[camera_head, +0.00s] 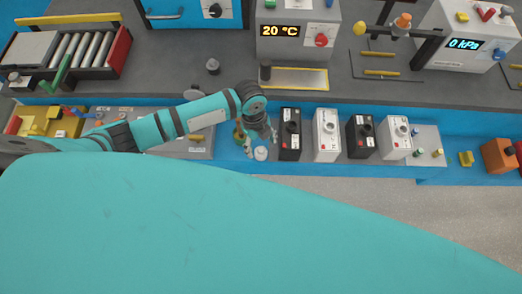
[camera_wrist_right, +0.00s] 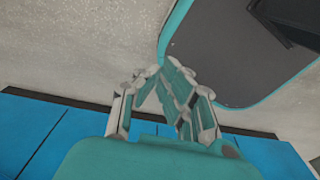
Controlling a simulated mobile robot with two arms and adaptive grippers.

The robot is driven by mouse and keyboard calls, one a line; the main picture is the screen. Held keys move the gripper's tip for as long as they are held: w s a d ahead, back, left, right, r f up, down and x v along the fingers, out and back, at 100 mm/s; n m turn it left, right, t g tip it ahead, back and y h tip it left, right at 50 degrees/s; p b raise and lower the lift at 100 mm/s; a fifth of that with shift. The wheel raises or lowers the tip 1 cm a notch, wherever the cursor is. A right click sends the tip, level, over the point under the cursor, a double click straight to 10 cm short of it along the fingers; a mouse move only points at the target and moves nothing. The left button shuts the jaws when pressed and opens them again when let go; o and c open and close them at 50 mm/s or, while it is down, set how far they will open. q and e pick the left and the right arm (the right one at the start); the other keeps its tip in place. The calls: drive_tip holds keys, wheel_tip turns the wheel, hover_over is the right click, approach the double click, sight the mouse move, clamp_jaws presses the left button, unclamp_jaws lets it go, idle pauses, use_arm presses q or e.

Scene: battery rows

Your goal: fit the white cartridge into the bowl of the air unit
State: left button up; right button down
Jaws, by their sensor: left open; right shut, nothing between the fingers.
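A small white round piece (camera_head: 261,153), which looks like the white cartridge, stands on the blue bench front just below my left gripper (camera_head: 261,141). The left gripper's fingers are spread above it, with no clear contact. An olive-yellow part (camera_head: 239,134) sits just left of the gripper, partly hidden by it. I cannot tell whether this belongs to the air unit, and I cannot make out the bowl. My right gripper (camera_wrist_right: 168,92) shows in the right wrist view, shut and empty, away from the task's objects.
Black and white battery-like boxes (camera_head: 327,134) stand in a row right of the left gripper. A grey tray (camera_head: 427,137) with small parts and an orange box (camera_head: 499,155) are farther right. A roller stand (camera_head: 75,50) is at left. My teal body hides the foreground.

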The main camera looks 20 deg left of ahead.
sight(261, 149)
use_arm(q)
drive_tip(key=f, duration=0.3)
drive_tip(key=shift+s+d+f, duration=0.25)
drive_tip(key=shift+s, duration=0.1)
drive_tip(key=shift+f, duration=0.2)
drive_tip(key=c, duration=1.2)
drive_tip(key=shift+c, duration=0.2)
use_arm(e)
drive_tip(key=shift+d+r, duration=0.45)
drive_tip(key=shift+d, duration=0.15)
use_arm(q)
drive_tip(key=shift+r, duration=0.15)
